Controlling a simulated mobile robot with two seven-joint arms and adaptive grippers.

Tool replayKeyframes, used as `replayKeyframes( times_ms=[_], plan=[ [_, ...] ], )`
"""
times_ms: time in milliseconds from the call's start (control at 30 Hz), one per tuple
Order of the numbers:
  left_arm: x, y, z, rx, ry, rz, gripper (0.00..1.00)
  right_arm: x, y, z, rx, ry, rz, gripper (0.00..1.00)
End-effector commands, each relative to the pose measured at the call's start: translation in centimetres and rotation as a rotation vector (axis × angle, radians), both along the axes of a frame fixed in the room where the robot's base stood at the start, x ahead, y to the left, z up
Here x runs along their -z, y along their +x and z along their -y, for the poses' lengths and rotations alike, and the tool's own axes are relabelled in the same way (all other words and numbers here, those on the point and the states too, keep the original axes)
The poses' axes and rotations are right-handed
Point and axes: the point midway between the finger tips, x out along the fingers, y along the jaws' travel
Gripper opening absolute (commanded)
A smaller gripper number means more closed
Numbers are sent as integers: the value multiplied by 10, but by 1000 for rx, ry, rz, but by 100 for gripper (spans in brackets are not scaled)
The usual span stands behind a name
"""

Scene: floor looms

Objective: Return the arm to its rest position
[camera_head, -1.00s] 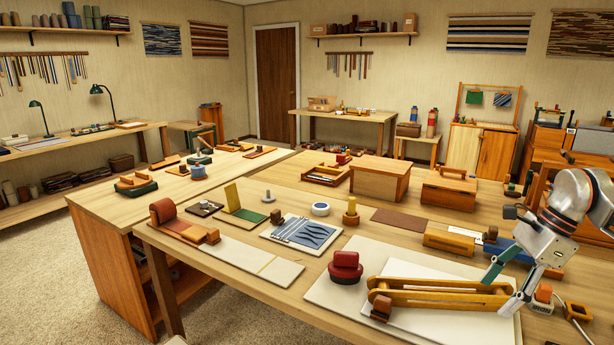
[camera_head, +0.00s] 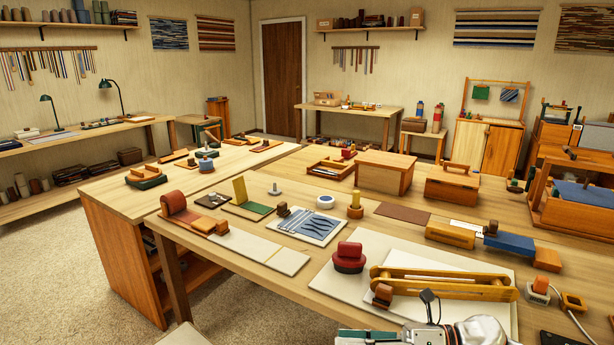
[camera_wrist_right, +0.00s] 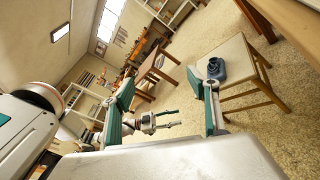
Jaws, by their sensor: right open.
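My right arm is folded in at the bottom edge of the head view, in front of the table. Its gripper (camera_head: 372,336) is partly cut off there. In the right wrist view the right gripper (camera_wrist_right: 166,104) has its two teal fingers wide apart, with nothing between them. A grey metal mechanism (camera_wrist_right: 152,122) shows beyond the fingers; it may be my left gripper, but its state is unclear. No left arm shows in the head view.
In the wrist view, a stool (camera_wrist_right: 231,70) carries a dark blue object (camera_wrist_right: 216,69). Carpet (camera_head: 60,275) lies open at left.

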Motion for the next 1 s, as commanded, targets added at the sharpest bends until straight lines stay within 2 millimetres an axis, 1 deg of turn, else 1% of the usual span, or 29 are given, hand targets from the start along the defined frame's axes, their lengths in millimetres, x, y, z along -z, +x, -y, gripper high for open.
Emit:
replayKeyframes(
  times_ms=[33,100,200,267,367,467,500,567,600,667,700,767,800,900,1000],
  plan=[
    [-1,-1,1,0,-2,-2,37,0,-6,-11,54,93,-92,59],
    [-2,-2,1,1,-4,-2,37,-2,-6,-18,144,221,-228,59],
    [-5,-1,2,0,-6,1,37,3,-5,-17,279,398,-440,59],
    [-7,0,2,0,-8,4,37,11,-4,-12,364,500,-575,59],
    [-9,1,2,-1,-10,6,37,35,-5,5,512,666,-811,59],
    [-11,2,3,-1,-12,8,37,71,-14,28,669,825,-1055,59],
    [-12,2,3,-1,-12,9,37,88,-21,38,735,886,-1154,59],
    [-13,2,3,-1,-14,8,37,117,-35,54,834,978,-1303,59],
    [-13,2,3,-2,-15,8,37,137,-47,64,903,1037,-1401,59],
    [-13,2,3,-2,-15,7,37,167,-70,78,1007,1124,-1547,59],
    [-13,2,4,-2,-16,7,37,186,-86,86,1071,1174,-1631,59],
    [-13,1,4,-2,-16,5,37,210,-110,97,1157,1242,-1743,59],
    [-13,1,4,-2,-17,3,37,223,-126,102,1207,1279,-1806,59],
    [-11,0,4,-2,-16,-1,37,248,-158,110,1307,1352,-1926,59],
    [-10,-1,4,-1,-16,-3,37,262,-178,115,1366,1394,-1992,59]
  ],
)
